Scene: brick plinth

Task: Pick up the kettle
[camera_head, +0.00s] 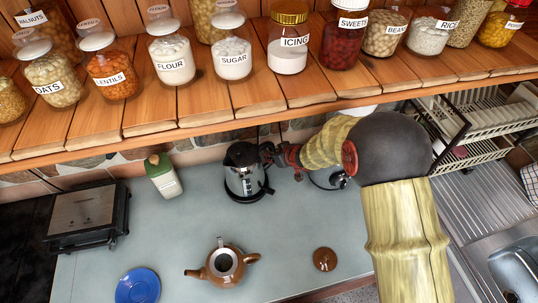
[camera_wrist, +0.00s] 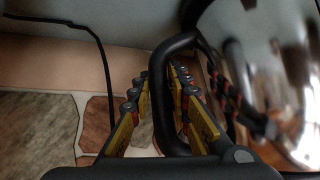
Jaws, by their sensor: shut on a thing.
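The kettle (camera_head: 243,180) is black and shiny metal, upright on the grey counter near the back wall. My gripper (camera_head: 268,153) reaches it from the right, at its upper right side. In the wrist view, the black kettle handle (camera_wrist: 159,90) runs between the two yellow-and-black fingers of my gripper (camera_wrist: 160,95), which are shut on it. The kettle's shiny body (camera_wrist: 270,60) fills the right of the wrist view. I cannot tell whether the kettle's bottom is clear of its base, as the contact is too small to see.
A brown teapot (camera_head: 224,262), its round lid (camera_head: 325,259) and a blue plate (camera_head: 137,286) lie in front. A bottle (camera_head: 162,177) stands left of the kettle, with a grill (camera_head: 88,215) farther left. A wooden shelf (camera_head: 240,100) with several jars overhangs the back. A dish rack (camera_head: 480,125) stands right.

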